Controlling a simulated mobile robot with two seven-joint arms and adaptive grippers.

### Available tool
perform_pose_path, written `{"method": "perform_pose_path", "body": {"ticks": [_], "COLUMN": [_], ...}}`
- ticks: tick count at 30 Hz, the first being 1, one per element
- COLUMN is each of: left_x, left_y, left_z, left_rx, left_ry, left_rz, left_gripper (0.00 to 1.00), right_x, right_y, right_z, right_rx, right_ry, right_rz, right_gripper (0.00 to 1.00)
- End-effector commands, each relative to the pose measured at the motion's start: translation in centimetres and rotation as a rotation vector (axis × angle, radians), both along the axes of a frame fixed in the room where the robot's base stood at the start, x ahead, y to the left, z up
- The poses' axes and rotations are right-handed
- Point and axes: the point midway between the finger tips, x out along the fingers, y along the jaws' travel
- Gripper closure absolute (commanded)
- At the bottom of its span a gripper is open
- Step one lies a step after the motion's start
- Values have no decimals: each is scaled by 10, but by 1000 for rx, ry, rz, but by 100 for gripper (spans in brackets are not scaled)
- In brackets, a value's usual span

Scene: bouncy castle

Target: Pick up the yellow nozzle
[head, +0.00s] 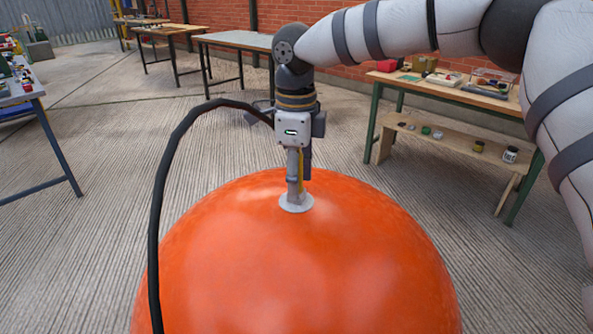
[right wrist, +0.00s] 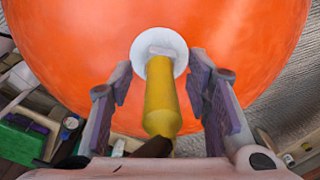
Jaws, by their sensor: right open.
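The yellow nozzle (right wrist: 160,102) stands on a white round valve (right wrist: 141,55) on top of a big orange ball (right wrist: 80,50). Its far tip meets the valve; a dark piece shows at its near end. My right gripper (right wrist: 171,80) is open, one finger on each side of the nozzle, with visible gaps. In the head view the right gripper (head: 299,178) points down over the white valve (head: 295,204). Its fingers hide most of the nozzle there. My left gripper is not in view.
A black hose (head: 156,225) arcs from behind the right gripper down across the left of the orange ball (head: 300,270). A workbench (head: 455,95) with items stands at the right, other tables at the back and left. The concrete floor around the ball is mostly clear.

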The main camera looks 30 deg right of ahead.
Motion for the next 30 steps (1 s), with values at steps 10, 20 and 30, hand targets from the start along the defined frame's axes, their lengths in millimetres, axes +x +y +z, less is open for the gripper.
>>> {"method": "perform_pose_path", "body": {"ticks": [10, 20, 30], "left_x": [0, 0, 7], "left_y": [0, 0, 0], "left_z": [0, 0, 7], "left_rx": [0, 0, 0], "left_ry": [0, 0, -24], "left_rz": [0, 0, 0], "left_gripper": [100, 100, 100], "right_x": [0, 0, -22], "right_y": [0, 0, 42], "right_z": [1, 5, 91], "right_rx": [0, 0, 0], "right_ry": [0, -1, -9], "right_rz": [0, 0, 5], "right_gripper": [100, 100, 100]}}
